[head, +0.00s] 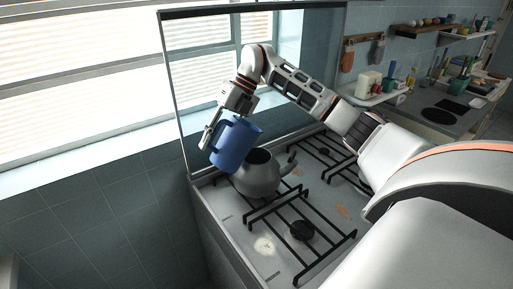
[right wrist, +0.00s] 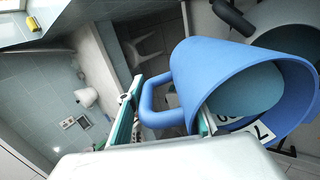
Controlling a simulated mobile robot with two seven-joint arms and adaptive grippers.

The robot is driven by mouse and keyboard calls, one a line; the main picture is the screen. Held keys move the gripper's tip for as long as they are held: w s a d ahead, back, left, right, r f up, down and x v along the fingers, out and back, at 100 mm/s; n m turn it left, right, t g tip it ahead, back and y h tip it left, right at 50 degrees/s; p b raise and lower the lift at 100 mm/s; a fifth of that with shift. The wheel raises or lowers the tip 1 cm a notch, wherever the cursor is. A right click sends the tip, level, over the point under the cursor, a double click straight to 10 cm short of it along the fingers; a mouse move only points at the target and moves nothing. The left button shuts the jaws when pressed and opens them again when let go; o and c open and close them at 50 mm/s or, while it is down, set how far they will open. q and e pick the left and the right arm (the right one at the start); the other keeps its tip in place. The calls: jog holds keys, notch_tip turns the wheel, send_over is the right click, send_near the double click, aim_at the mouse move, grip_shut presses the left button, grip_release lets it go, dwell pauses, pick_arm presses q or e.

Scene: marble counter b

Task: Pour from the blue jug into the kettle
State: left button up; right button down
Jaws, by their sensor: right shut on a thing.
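The blue jug (head: 236,146) is held tilted above the left side of the grey kettle (head: 259,177) in the head view. The kettle stands upright on the stove with its top open and its spout to the right. My right gripper (head: 209,133) is shut on the jug's handle, on the jug's left side. The right wrist view shows the jug (right wrist: 192,75) large, with its handle between the fingers of my gripper (right wrist: 165,120). A paler blue-grey surface shows inside the jug; I cannot tell whether it is liquid or the bottom. No stream shows. My left gripper is out of view.
The kettle stands on a stove with black pan grates (head: 303,231). A glass panel (head: 205,75) rises behind, before the window. A counter with bottles, jars and a dark hob (head: 440,116) is at the right. The stove's front left is clear.

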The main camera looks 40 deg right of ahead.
jog(key=shift+d+r, duration=0.1)
jog(key=shift+r, duration=0.05)
jog(key=shift+r+h, duration=0.4)
jog(key=shift+h, duration=0.4)
jog(key=shift+r+h, duration=0.4)
jog(key=shift+h, duration=0.4)
jog(key=shift+d+f+g+h, duration=0.15)
jog(key=shift+f+h, duration=0.3)
jog(key=shift+f, duration=0.2)
jog(key=shift+d+f+g+h, duration=0.1)
jog(key=shift+f+g+h, duration=0.05)
jog(key=shift+f+h, duration=0.4)
jog(key=shift+d+f+h, duration=0.5)
jog(key=shift+f+h, duration=0.05)
jog(key=shift+h, duration=0.35)
jog(key=shift+s, duration=0.1)
